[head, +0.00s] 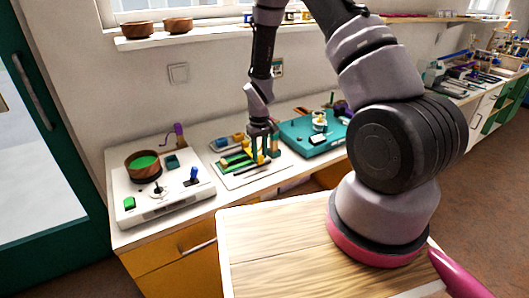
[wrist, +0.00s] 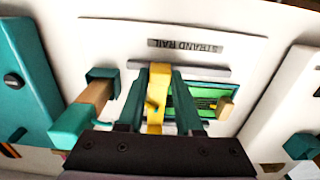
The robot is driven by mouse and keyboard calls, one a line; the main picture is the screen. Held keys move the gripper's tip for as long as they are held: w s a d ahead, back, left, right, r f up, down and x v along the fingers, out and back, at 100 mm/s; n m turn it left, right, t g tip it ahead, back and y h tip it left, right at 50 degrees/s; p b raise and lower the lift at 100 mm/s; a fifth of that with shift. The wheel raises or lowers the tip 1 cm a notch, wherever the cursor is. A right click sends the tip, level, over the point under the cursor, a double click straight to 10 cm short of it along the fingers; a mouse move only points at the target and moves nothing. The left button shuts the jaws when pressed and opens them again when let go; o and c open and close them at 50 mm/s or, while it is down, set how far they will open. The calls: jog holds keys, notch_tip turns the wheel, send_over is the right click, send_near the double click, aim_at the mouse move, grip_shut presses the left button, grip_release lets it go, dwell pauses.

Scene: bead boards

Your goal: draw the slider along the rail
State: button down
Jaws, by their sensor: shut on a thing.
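The white board (head: 245,181) lies on the counter, and its upside-down label "STRAND RAIL" (wrist: 185,46) shows in the wrist view. A yellow slider (wrist: 157,85) stands upright on the board's rail. My gripper (wrist: 157,100) is shut on it, with one dark green finger on each side. In the head view my gripper (head: 264,145) reaches down to the board, and the fingers partly hide the slider (head: 260,158). Green strips (wrist: 195,100) lie right of the slider in the wrist view, partly hidden by a finger. The slider's foot is hidden.
A teal end block (wrist: 72,124) with a wooden piece stands left of my gripper in the wrist view. In the head view, a white board with a brown bowl (head: 141,165) is to the left and a teal board (head: 300,138) is close on the right.

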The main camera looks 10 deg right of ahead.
jog(key=a, duration=0.2)
jog(key=s+a, duration=0.1)
jog(key=a, duration=0.2)
jog(key=s+a, duration=0.1)
jog(key=a, duration=0.2)
jog(key=shift+s, duration=0.25)
jog(key=c, duration=0.6)
grip_release()
jog(key=shift+o, duration=0.2)
notch_tip(320, 180, up, 11)
